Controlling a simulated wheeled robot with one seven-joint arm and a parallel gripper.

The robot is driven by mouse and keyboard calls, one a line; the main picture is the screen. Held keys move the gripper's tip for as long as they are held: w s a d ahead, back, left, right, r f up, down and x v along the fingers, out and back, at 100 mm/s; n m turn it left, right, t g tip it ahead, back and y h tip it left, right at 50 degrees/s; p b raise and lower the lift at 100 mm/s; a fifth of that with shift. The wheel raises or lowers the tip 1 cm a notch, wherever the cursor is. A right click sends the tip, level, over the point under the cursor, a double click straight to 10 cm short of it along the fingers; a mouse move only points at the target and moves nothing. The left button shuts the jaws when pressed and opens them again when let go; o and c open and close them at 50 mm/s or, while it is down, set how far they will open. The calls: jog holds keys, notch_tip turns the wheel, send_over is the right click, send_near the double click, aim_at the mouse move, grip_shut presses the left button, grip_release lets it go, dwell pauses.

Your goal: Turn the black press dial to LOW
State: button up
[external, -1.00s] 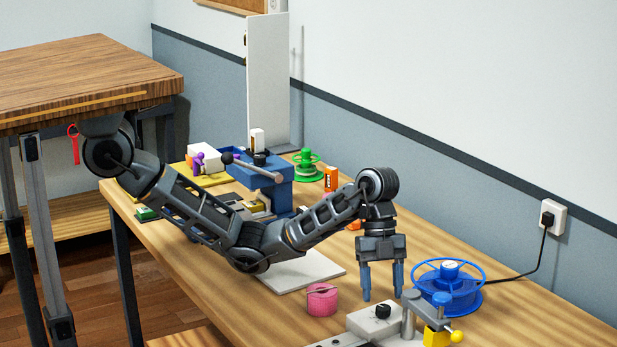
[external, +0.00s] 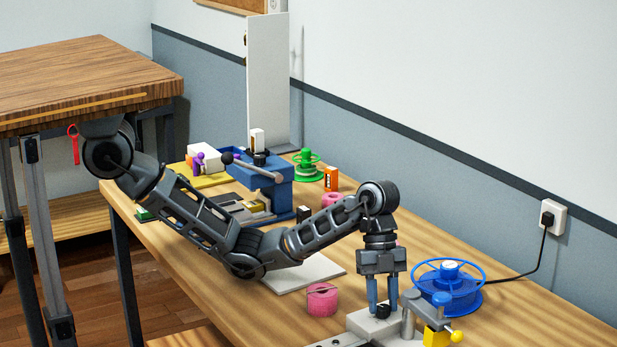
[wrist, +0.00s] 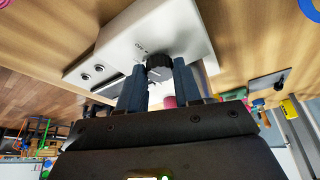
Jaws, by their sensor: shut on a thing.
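The black press dial (external: 382,312) sits on top of a white box (external: 362,322) at the near end of the bench. My gripper (external: 382,308) points down over it, with one blue-grey finger on each side, shut on the dial. In the wrist view, the dial (wrist: 158,66) shows between the two fingertips (wrist: 160,74), its ridged edge facing the camera. I cannot tell which mark the dial points at.
A grey post with a yellow clamp (external: 436,337) stands just right of the dial. A blue spool (external: 448,300) is behind it, and a pink roll (external: 322,300) lies to the left. A blue press (external: 265,190) stands farther back.

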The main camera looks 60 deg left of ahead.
jog(key=shift+c, duration=1.1)
jog(key=shift+r+p, duration=0.1)
jog(key=shift+p, duration=0.3)
jog(key=shift+r+n+p, duration=0.15)
jog(key=shift+n+p, duration=0.45)
jog(key=shift+p, duration=0.3)
jog(key=n+p, duration=0.1)
jog(key=p, duration=0.1)
jog(key=n+t+p, duration=0.1)
jog(key=n+p, duration=0.1)
jog(key=p, duration=0.1)
jog(key=shift+s+r+t, duration=0.1)
jog(key=shift+s+t, duration=0.1)
jog(key=shift+t, duration=0.1)
jog(key=n+t+p, duration=0.1)
jog(key=n+p, duration=0.3)
jog(key=shift+s+p, duration=0.1)
jog(key=shift+p, duration=0.3)
jog(key=shift+f+n+t+p, duration=0.25)
jog(key=shift+n+t+p, duration=0.25)
jog(key=shift+n+p, duration=0.25)
jog(key=shift+f, duration=0.1)
